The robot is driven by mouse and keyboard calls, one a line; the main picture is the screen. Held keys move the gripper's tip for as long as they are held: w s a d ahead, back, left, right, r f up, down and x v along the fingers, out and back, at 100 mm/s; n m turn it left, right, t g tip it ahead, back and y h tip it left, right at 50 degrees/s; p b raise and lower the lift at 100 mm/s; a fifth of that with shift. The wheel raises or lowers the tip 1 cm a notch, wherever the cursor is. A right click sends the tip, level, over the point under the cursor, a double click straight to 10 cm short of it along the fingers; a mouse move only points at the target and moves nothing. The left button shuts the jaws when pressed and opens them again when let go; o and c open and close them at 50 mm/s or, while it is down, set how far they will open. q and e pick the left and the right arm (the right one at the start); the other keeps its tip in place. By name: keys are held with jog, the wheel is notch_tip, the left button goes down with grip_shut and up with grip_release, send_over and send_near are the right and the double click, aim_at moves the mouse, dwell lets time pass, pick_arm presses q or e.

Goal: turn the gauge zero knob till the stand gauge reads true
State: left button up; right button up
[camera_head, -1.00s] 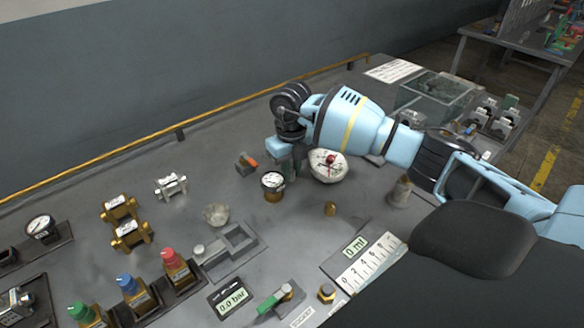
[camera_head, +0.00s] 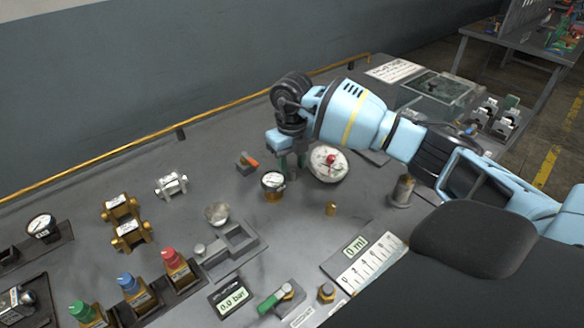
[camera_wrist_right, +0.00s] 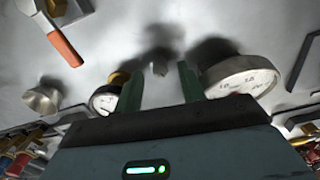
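A large round white gauge (camera_head: 322,175) with a red centre stands on the bench, just right of my right gripper (camera_head: 291,163). A smaller brass-cased gauge (camera_head: 272,183) stands to the gripper's lower left. In the right wrist view, my right gripper (camera_wrist_right: 160,85) is open, its two green fingers apart. A small pale knob-like piece (camera_wrist_right: 160,68) shows beyond the gap between them; I cannot tell whether it is the zero knob or whether the fingers touch it. The large gauge (camera_wrist_right: 238,80) is beside the right finger. Dial readings are too small to read. My left gripper is out of view.
An orange-handled piece (camera_head: 248,163) lies left of the gripper. A rail (camera_head: 180,134) runs behind.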

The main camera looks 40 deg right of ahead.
aim_at(292, 171)
jog(key=shift+r, duration=3)
